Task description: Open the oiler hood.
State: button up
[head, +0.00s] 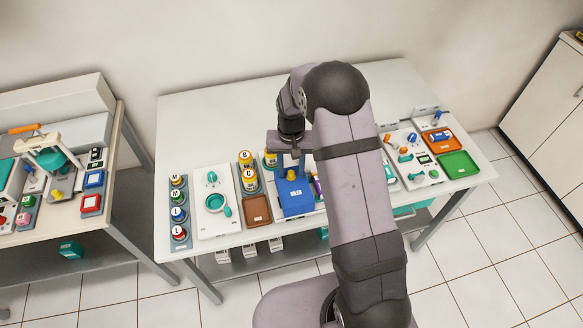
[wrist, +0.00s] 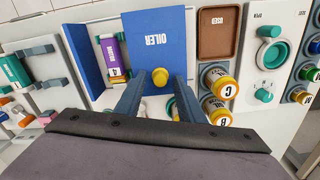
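The blue oiler hood (head: 297,200) stands near the front middle of the table. In the wrist view its blue panel (wrist: 155,38) shows the upside-down word OILER. A round yellow knob (wrist: 160,77) sits at the panel's edge nearest my gripper; it also shows in the head view (head: 291,175). My gripper (wrist: 158,84) is open, its two grey-blue fingers on either side of the knob with gaps visible. In the head view my gripper (head: 291,166) is over the hood's back part. I cannot tell whether the fingertips reach down to the knob's level.
A brown tray (wrist: 219,32) and yellow-capped bottles (wrist: 215,78) stand close to the hood. On its other side are an upright blue panel (wrist: 83,58) and a purple pack (wrist: 114,55). Orange (head: 437,141) and green (head: 459,164) trays lie farther right.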

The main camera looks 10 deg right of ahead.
jog(key=shift+r+b, duration=1.3)
jog(key=shift+r, duration=2.4)
